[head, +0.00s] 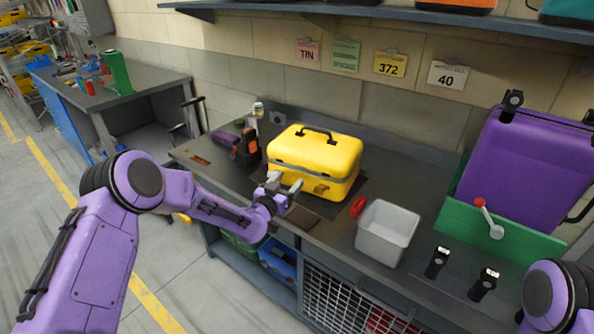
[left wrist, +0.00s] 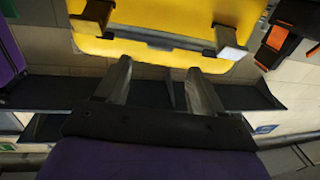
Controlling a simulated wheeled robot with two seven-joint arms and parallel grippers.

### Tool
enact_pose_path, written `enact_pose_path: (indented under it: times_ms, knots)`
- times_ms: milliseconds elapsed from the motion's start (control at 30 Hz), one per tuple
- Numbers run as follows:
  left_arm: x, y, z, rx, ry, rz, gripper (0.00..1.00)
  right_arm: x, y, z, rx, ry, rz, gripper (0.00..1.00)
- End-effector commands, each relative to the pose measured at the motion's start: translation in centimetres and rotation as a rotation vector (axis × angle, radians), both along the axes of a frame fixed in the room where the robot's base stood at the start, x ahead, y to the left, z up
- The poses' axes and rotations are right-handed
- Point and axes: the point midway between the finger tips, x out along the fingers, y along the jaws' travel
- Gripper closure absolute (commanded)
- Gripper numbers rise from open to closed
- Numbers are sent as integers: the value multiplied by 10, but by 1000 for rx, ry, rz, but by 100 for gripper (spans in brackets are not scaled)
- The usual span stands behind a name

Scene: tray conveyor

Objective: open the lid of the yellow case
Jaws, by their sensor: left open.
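The yellow case (head: 325,152) stands upright on the dark workbench, its lid down and a black handle on top. A dark seam runs around it below the lid. Its yellow front also fills the top of the left wrist view (left wrist: 150,50), with two latches, one at left (left wrist: 92,14) and one at right (left wrist: 230,42). My left gripper (head: 284,183) is open and empty at the left part of the case's front. Its fingers (left wrist: 160,66) point at the front face between the two latches; whether they touch it I cannot tell. My right gripper is out of view.
A grey bin (head: 387,232) and a red item (head: 357,206) lie right of the case. A black-and-orange tool (head: 249,146) stands left of it. A purple case (head: 525,165) leans in a green tray (head: 518,235) at right. A shelf (head: 390,15) runs above.

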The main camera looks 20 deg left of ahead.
Motion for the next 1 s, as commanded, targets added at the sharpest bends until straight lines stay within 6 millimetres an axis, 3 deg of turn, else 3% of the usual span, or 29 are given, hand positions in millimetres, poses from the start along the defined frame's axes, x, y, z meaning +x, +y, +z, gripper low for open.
enact_pose_path:
  times_ms: [100,300,667,700,900,1000]
  knots:
    - [26,-5,1,0,1,1,32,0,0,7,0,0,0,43]
    - [54,-11,-1,-2,2,0,32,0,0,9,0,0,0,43]
    - [62,-12,-1,-4,5,1,32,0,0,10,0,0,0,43]
    - [62,-12,-1,-4,5,1,35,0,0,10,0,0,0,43]
    - [61,-12,-1,-4,5,1,100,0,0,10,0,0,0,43]
    - [61,-12,-1,-3,5,1,100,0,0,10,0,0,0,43]
